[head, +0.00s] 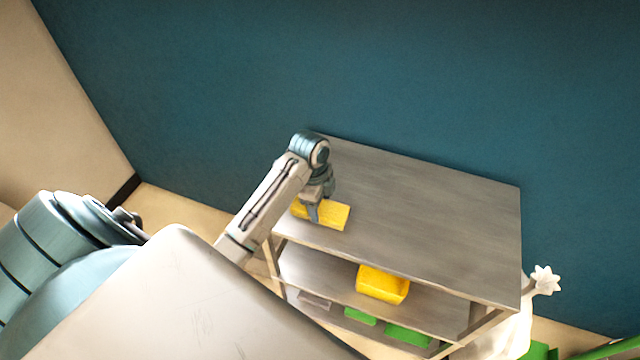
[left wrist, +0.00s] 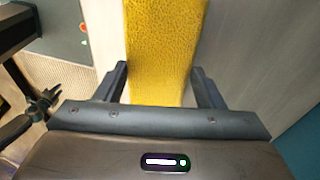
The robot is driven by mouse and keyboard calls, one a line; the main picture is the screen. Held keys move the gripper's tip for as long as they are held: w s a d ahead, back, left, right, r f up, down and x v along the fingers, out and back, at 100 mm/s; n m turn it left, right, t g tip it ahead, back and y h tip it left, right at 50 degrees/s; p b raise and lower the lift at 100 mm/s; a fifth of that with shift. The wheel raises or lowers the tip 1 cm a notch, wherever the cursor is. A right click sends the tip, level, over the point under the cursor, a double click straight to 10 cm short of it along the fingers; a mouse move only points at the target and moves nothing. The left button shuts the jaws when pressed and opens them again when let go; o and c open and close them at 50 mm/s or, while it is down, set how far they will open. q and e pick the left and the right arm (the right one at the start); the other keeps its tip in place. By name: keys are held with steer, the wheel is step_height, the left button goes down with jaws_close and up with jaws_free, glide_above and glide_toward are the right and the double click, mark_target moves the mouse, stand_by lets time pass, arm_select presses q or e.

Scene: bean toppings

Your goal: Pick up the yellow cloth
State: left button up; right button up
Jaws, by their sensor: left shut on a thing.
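The yellow cloth (head: 334,215) lies on the left end of the grey table top in the head view, partly hidden by my gripper. My left gripper (head: 313,216) reaches down onto it from above. In the left wrist view the yellow cloth (left wrist: 163,50) runs as a textured strip between the two fingers of my left gripper (left wrist: 158,84). The gripper is shut on the cloth, which is still at the table top. My right gripper is not in view.
The grey table top (head: 430,215) is otherwise bare. On the shelf below are a yellow bin (head: 382,284) and, lower down, green items (head: 408,334). A teal wall (head: 400,80) stands behind the table. A white flower-shaped object (head: 545,280) is at the right.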

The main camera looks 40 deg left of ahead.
arm_select(q)
step_height(320, 180, up, 2)
steer(key=shift+r+b, duration=0.2)
steer(key=shift+b, duration=0.35)
steer(key=s+d, duration=0.1)
steer(key=s, duration=0.7)
steer(key=s+d+r, duration=0.1)
steer(key=s+d, duration=0.1)
steer(key=s, duration=0.5)
steer(key=shift+s+d+r+p, duration=0.25)
steer(key=shift+s+r+p, duration=0.05)
steer(key=shift+s+p, duration=0.1)
